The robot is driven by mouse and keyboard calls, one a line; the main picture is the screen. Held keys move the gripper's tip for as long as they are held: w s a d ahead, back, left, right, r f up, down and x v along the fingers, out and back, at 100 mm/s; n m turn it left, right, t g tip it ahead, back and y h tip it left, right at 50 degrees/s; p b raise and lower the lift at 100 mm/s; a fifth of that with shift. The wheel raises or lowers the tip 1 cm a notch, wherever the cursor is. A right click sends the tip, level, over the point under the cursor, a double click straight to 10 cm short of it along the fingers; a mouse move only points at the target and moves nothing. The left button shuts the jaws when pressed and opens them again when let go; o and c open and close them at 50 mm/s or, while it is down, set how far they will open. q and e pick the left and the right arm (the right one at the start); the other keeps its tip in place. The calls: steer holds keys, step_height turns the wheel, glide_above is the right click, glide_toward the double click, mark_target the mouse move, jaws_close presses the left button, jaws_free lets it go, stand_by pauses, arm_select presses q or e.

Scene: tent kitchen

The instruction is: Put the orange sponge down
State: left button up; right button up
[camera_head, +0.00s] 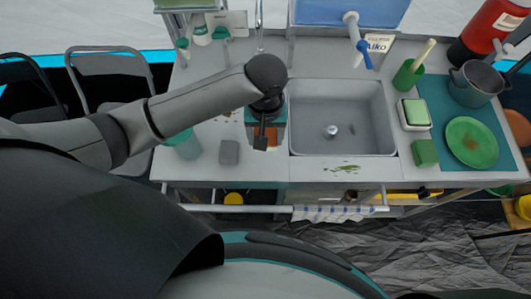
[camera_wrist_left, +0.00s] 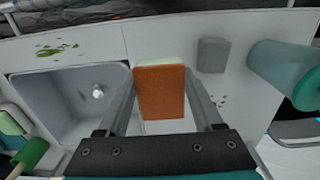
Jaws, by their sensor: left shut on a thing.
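The orange sponge (camera_wrist_left: 160,92) has a pale layer along its far edge and sits between the two fingers of my left gripper (camera_wrist_left: 160,82), which is shut on it. In the head view my left gripper (camera_head: 266,134) is over the counter just left of the sink, and only a sliver of the orange sponge (camera_head: 272,136) shows beside it. The gap between the sponge and the counter (camera_head: 205,175) is hard to judge. My right gripper is not in view.
The sink (camera_head: 340,115) is right of the gripper, with green scraps (camera_head: 343,168) on its front rim. A grey block (camera_head: 229,152) and a teal cup (camera_head: 185,147) stand left. A green block (camera_head: 425,153), sponge dish (camera_head: 414,114), green plate (camera_head: 472,142) and pot (camera_head: 475,84) are farther right.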

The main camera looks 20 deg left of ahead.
mark_target(265, 158)
arm_select(q)
step_height(265, 158, down, 10)
steer(key=shift+r+b, duration=0.15)
steer(key=shift+b, duration=0.8)
steer(key=o, duration=1.3)
step_height(265, 158, up, 12)
steer(key=p, duration=0.2)
steer(key=shift+r+p, duration=0.1)
steer(key=shift+p, duration=0.3)
